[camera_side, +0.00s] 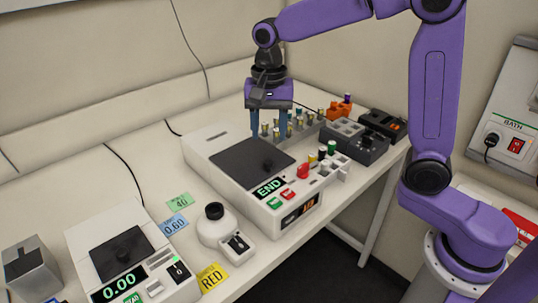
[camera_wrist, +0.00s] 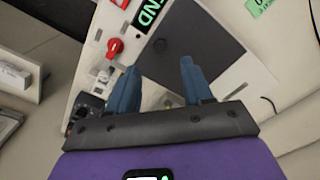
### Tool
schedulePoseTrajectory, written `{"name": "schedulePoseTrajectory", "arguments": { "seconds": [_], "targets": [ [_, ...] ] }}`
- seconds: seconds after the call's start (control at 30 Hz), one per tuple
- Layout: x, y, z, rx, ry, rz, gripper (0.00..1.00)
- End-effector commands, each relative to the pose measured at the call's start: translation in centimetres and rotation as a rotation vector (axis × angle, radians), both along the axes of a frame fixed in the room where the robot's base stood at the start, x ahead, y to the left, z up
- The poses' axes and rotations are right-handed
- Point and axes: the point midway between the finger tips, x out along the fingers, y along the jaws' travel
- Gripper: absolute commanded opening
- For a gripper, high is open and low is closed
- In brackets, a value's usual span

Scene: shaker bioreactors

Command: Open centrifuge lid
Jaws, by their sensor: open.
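The centrifuge (camera_side: 225,150) is a white box on the bench with a dark square lid (camera_side: 245,158) lying shut on its top. Its front shows a green "END" display (camera_side: 270,187), red and green buttons and a red knob (camera_side: 302,171). In the wrist view the dark lid (camera_wrist: 200,45) lies beyond the fingers, with the red knob (camera_wrist: 115,47) to its left. My gripper (camera_side: 269,137) points down above the rear right part of the centrifuge. Its blue fingers are apart and empty, and they also show in the wrist view (camera_wrist: 157,85). Whether they touch anything is unclear.
A rack of vials (camera_side: 295,128) stands behind the gripper. Dark grey blocks (camera_side: 362,138) and an orange holder (camera_side: 340,110) sit to the right. A white device reading 0.00 (camera_side: 125,255) and a round-topped unit (camera_side: 215,222) stand at the front left. The bench behind left is clear.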

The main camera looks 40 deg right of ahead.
Motion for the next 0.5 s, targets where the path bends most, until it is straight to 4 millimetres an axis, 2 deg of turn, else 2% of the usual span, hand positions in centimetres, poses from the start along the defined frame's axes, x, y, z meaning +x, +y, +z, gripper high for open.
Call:
{"name": "schedulePoseTrajectory", "arguments": {
  "seconds": [0.2, 0.4, 0.5],
  "targets": [
    [-0.1, 0.0, -4.1, -0.002, 0.005, 0.001, 0.5],
    [-0.1, 0.0, -6.6, -0.001, 0.004, 0.0, 0.5],
    [0.0, 0.0, -7.2, 0.0, 0.001, 0.0, 0.5]
  ]
}}
